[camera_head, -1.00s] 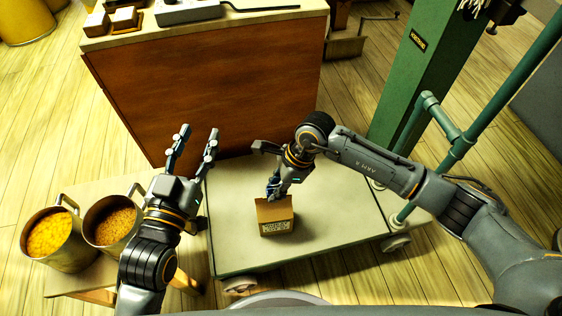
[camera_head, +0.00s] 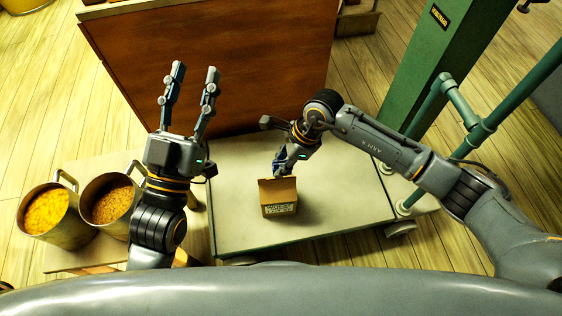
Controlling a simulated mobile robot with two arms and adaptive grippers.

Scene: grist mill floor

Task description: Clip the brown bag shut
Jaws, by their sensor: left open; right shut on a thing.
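I see no clear brown bag. A small brown box-like carton (camera_head: 279,193) with a printed label on its front stands upright on the pale cart deck. Its top looks open. My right gripper (camera_head: 281,170) comes down on it from behind and is shut at its upper back edge. The fingertips are partly hidden, and I see no separate clip there. My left gripper (camera_head: 191,82) is open and empty, fingers pointing away from me, left of the carton and in front of the wooden cabinet.
The pale cart deck (camera_head: 235,220) is otherwise clear. Two metal pots, one of yellow grain (camera_head: 50,212) and one of brown grain (camera_head: 112,200), stand on a stool at left. A brown cabinet (camera_head: 225,65) stands behind. A green post (camera_head: 425,65) and green pipe (camera_head: 470,110) rise at right.

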